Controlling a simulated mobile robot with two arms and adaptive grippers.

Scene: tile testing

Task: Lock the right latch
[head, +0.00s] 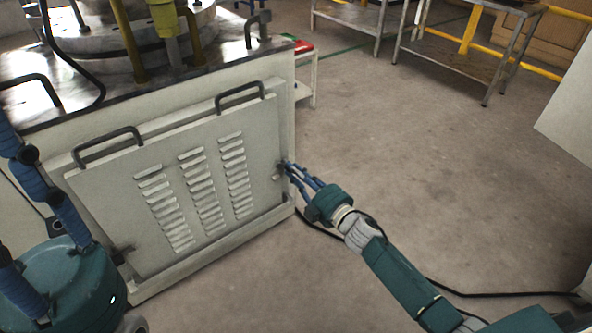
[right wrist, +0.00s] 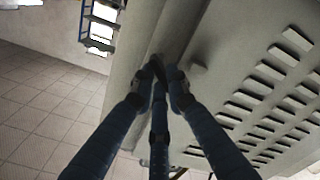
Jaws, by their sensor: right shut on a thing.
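A grey-white cabinet panel (head: 110,190) with louvred vents and two dark handles closes the side of a machine. The right latch (head: 279,168) is a small dark part at the panel's right edge, mostly hidden by my fingertips. My right gripper (head: 288,169) reaches it from the right, its blue fingers closed together on the latch. In the right wrist view the fingertips (right wrist: 161,75) meet over the dark latch, against the panel edge. The latch's exact angle is hidden.
A dark latch-like part (head: 122,252) sits at the panel's lower left. A black cable (head: 480,294) lies on the floor. Metal tables (head: 470,55) stand at the back right. The concrete floor (head: 420,160) between is open.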

